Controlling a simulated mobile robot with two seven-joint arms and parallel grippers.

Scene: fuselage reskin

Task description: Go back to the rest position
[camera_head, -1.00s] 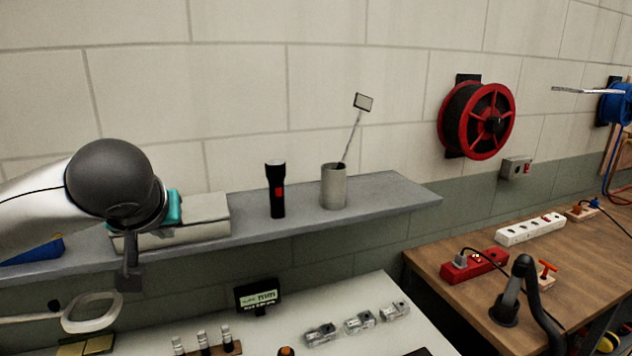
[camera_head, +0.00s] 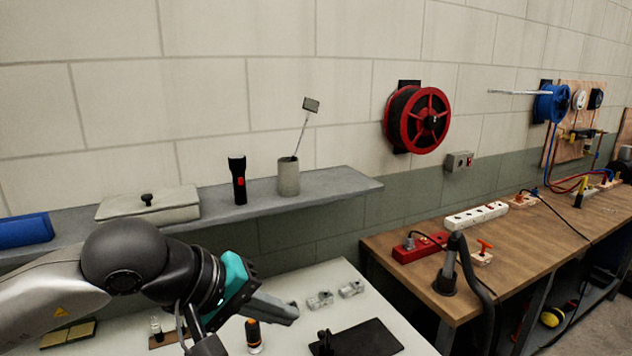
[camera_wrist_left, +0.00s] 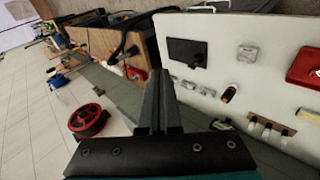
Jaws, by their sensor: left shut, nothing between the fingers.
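My left gripper (camera_head: 290,311) reaches in from the left in the head view, above the white table (camera_head: 335,277). Its teal and dark body points right, and its fingers are shut with nothing between them. In the left wrist view the closed fingers (camera_wrist_left: 161,85) stand up in the middle, free of any object. My right gripper is in neither view.
A grey shelf (camera_head: 325,189) carries a flashlight (camera_head: 238,180), a cup (camera_head: 288,177) and a lidded box (camera_head: 150,206). The white table holds clear clamps (camera_head: 320,300), a black plate (camera_head: 370,338) and an orange-topped tool (camera_head: 253,336). A wooden bench (camera_head: 500,240) stands right.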

